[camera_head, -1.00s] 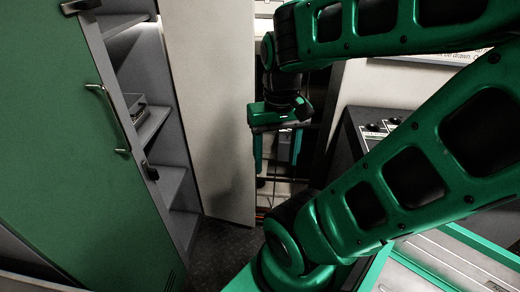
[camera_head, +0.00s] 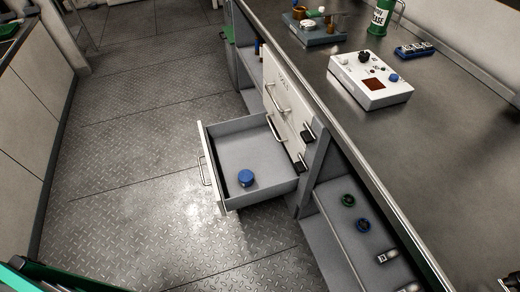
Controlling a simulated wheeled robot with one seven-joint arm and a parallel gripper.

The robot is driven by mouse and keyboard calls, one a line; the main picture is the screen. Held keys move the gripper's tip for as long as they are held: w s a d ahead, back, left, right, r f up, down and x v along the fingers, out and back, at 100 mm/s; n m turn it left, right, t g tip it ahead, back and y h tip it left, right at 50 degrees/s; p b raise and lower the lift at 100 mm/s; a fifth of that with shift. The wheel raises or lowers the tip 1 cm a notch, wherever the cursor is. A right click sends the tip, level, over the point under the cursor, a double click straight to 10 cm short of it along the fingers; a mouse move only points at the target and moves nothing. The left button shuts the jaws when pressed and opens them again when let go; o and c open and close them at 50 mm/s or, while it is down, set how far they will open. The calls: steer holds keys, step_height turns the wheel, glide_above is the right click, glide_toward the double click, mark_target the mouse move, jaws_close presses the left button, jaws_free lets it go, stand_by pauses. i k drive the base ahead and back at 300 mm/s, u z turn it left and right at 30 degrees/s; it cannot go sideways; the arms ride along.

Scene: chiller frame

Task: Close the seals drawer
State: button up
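An open drawer (camera_head: 235,152) sticks out to the left from the bench's front, low above the floor. It is a grey box with a pale front and a bar handle (camera_head: 204,170) on its outer left side. A blue round item (camera_head: 246,178) lies inside near the front; the rest of the drawer floor looks bare. I cannot read a label on this drawer's front. My gripper is not in view; only a green part of my own body shows at the bottom left corner.
Closed pale drawer fronts (camera_head: 284,90) with handles are above and behind it. A lower shelf (camera_head: 325,232) at right holds small round parts. A white control box (camera_head: 370,80) stands on the bench top (camera_head: 440,140). The metal plate floor (camera_head: 130,180) left of the drawer is clear.

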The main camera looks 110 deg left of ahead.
mark_target(236, 145)
steer(key=u, duration=0.1)
steer(key=k, duration=0.15)
steer(key=u, duration=2.55)
steer(key=i, duration=0.3)
steer(key=u, duration=1.05)
